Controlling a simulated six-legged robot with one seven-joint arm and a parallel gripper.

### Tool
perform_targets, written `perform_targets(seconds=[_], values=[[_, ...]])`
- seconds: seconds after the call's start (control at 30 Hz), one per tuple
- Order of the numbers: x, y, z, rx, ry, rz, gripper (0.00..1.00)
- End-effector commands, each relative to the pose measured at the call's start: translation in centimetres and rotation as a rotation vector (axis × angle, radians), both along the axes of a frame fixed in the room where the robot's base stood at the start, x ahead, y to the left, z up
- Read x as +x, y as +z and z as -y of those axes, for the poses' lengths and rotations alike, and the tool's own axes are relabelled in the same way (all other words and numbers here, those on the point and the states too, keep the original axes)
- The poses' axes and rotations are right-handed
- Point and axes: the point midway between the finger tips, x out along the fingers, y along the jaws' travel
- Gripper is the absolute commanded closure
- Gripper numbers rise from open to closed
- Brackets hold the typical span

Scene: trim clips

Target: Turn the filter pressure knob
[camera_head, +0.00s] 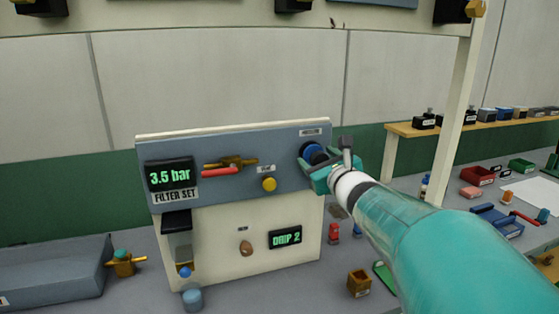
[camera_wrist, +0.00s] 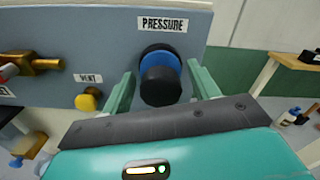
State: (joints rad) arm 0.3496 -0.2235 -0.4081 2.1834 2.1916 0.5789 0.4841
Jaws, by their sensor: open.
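The filter pressure knob (camera_wrist: 161,76) is black with a blue ring and sits under a "PRESSURE" label on the grey-blue panel. In the head view the knob (camera_head: 314,154) is at the panel's upper right, partly covered by my gripper. My gripper (camera_wrist: 162,82) is open, with one green finger on each side of the knob. A gap shows between the knob and the right finger; the left finger is also apart from it. A display (camera_head: 170,174) at the panel's left reads "3.5 bar" above a "FILTER SET" label.
A yellow vent knob (camera_wrist: 88,101) sits left of my gripper. A brass valve with a red handle (camera_head: 221,172) is further left. A lower display (camera_head: 285,237) reads "DRIP 2". Small bins and parts (camera_head: 478,175) lie on the bench at right.

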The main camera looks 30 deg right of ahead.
Motion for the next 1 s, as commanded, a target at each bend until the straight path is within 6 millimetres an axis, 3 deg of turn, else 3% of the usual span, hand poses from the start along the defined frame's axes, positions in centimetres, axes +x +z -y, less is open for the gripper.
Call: perform_targets(seconds=[0.27, 0.8, 1.0], values=[[-2.6, 0.1, -0.7, 0.000, -0.001, 0.003, 0.40], [-11.5, 0.1, -3.3, -0.001, -0.002, 0.004, 0.40], [-13.0, 0.0, -3.8, 0.000, -0.001, 0.001, 0.40]])
